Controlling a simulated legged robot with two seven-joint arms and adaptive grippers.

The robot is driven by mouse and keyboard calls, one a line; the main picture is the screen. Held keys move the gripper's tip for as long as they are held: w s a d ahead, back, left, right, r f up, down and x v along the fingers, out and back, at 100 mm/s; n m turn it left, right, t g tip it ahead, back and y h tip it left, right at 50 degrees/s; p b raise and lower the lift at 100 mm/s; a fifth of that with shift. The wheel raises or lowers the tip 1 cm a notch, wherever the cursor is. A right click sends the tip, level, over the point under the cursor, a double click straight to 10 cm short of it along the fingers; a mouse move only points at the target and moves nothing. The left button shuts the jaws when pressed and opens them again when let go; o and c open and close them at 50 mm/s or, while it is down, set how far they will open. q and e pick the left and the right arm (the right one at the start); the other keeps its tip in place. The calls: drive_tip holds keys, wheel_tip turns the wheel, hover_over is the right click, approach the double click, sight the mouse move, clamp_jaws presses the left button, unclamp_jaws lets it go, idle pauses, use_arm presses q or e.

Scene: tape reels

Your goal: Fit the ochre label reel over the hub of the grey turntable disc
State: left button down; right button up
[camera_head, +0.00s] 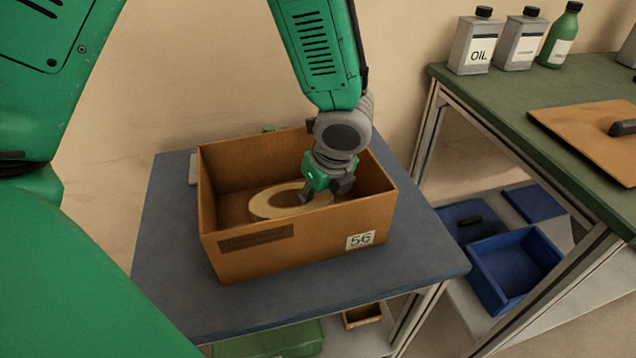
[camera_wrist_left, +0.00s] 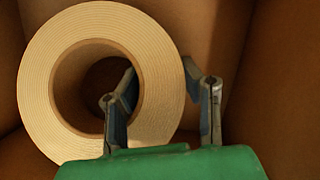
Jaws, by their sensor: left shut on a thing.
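The ochre label reel (camera_head: 263,203) is a pale tan ring inside the brown box. It also shows in the left wrist view (camera_wrist_left: 36,88), with its round centre hole facing the camera. My left gripper (camera_head: 322,191) reaches down into the box at the reel's right side. In the left wrist view the left gripper (camera_wrist_left: 160,82) has one finger in the reel's hole and the other outside its rim, shut on the reel's wall. I cannot tell whether the reel touches the box floor. The grey turntable disc is not seen. My right gripper is not in view.
The brown box (camera_head: 223,251), marked 56, stands on a dark blue-grey table (camera_head: 420,265); its walls surround the gripper. On the right, a green-topped bench (camera_head: 500,95) holds bottles and a brown board (camera_head: 580,130). Blue bins (camera_head: 512,265) lie below it.

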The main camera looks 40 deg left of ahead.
use_arm(q)
drive_tip(key=shift+f, duration=0.5)
drive_tip(key=shift+s+d+f, duration=0.15)
drive_tip(key=shift+d+f, duration=0.05)
drive_tip(key=shift+f, duration=0.05)
drive_tip(key=c, duration=1.1)
unclamp_jaws()
drive_tip(key=shift+f, duration=0.1)
drive_tip(key=shift+a, duration=0.25)
